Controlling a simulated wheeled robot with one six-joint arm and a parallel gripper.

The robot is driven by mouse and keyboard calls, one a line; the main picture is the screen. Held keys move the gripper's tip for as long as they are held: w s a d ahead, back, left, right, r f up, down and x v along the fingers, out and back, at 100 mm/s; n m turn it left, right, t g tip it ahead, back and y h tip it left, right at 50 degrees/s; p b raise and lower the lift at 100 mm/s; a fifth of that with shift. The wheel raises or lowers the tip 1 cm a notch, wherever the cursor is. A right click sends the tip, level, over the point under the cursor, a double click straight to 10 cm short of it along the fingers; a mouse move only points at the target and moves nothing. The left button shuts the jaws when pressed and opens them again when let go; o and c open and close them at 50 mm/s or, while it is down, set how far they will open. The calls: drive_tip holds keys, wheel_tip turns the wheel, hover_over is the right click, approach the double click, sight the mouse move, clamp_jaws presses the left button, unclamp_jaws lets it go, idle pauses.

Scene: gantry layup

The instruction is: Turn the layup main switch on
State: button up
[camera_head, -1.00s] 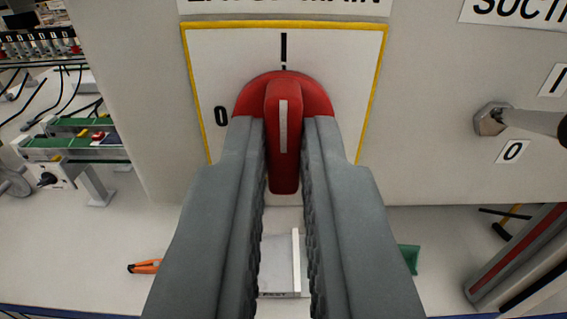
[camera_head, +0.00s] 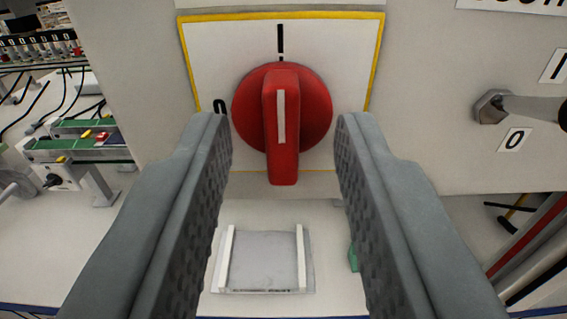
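The layup main switch is a red rotary knob (camera_head: 283,120) on a white plate (camera_head: 215,55) with a yellow border, on a light grey panel. Its white line stands upright, in line with the black "I" mark above it. A "0" mark shows at the left of the knob, partly hidden by my left finger. My gripper (camera_head: 283,135) is open. Its two grey fingers stand on either side of the knob's handle, with a clear gap to it on both sides.
At the right a grey lever (camera_head: 535,110) on a hex pivot sits between "I" and "0" labels. A pale tray (camera_head: 263,262) with white side strips lies on the surface below. Green-railed equipment (camera_head: 75,148) with cables stands at the left. Red and grey bars lie at the lower right.

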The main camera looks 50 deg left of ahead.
drive_tip(key=v, duration=1.7)
drive_tip(key=shift+s, duration=0.15)
drive_tip(key=s+d+r+m+t+h, duration=0.2)
drive_tip(key=d+r+m+t+h, duration=0.15)
drive_tip(key=d, duration=0.45)
drive_tip(key=s+d+r+m+t+h, duration=0.2)
drive_tip(key=d+r+t+h, duration=0.15)
drive_tip(key=d, duration=0.45)
drive_tip(key=s+d+m+g+h, duration=0.1)
drive_tip(key=s+d+m+h, duration=0.3)
drive_tip(key=s+d, duration=0.5)
drive_tip(key=s+h, duration=0.2)
drive_tip(key=shift+d+r+h, duration=0.25)
drive_tip(key=shift+h, duration=0.15)
